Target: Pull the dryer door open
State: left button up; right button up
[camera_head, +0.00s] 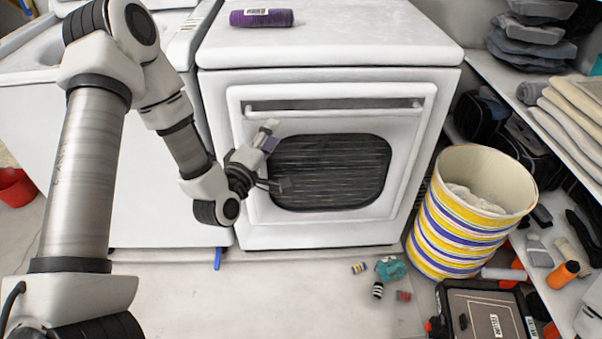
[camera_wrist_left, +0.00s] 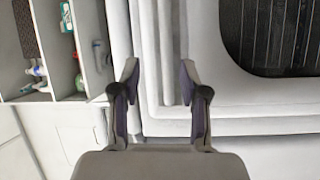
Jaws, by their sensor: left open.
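The white dryer (camera_head: 325,235) stands in the middle of the head view with its door (camera_head: 395,205) shut. The door has a dark ribbed window (camera_head: 330,172) and a horizontal bar handle (camera_head: 345,104) along its top. My left gripper (camera_head: 275,158) is open in front of the door's left part, below the handle's left end. In the left wrist view its two fingers (camera_wrist_left: 159,80) are apart with nothing between them; the door's pale edge lines lie behind them. The dark window (camera_wrist_left: 270,35) is at upper right there.
A striped basket (camera_head: 465,225) stands right of the dryer, before shelves with folded cloths (camera_head: 575,125). Small items, including a teal one (camera_head: 390,268), and a dark case (camera_head: 485,310) lie on the floor. A purple roll (camera_head: 261,18) lies on top. Floor before the dryer is mostly clear.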

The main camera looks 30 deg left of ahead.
aim_at(277, 116)
pick_arm(q)
jog(key=shift+n+t+y, duration=0.5)
jog(key=shift+n+y, duration=0.1)
jog(key=shift+n, duration=0.2)
jog(key=w+a+b, duration=0.1)
jog(key=w, duration=0.1)
jog(key=w+a+b, duration=0.1)
jog(key=w+b, duration=0.1)
jog(key=w, duration=0.1)
jog(key=w+a+b, duration=0.1)
jog(key=w, duration=0.2)
jog(key=shift+w+a+f+b, duration=0.1)
jog(key=shift+a+f+b, duration=0.05)
jog(key=shift+b, duration=0.15)
grip_shut()
pick_arm(e)
notch_tip(277, 116, down, 8)
jog(key=shift+s+d+r, duration=0.15)
jog(key=shift+s, duration=0.05)
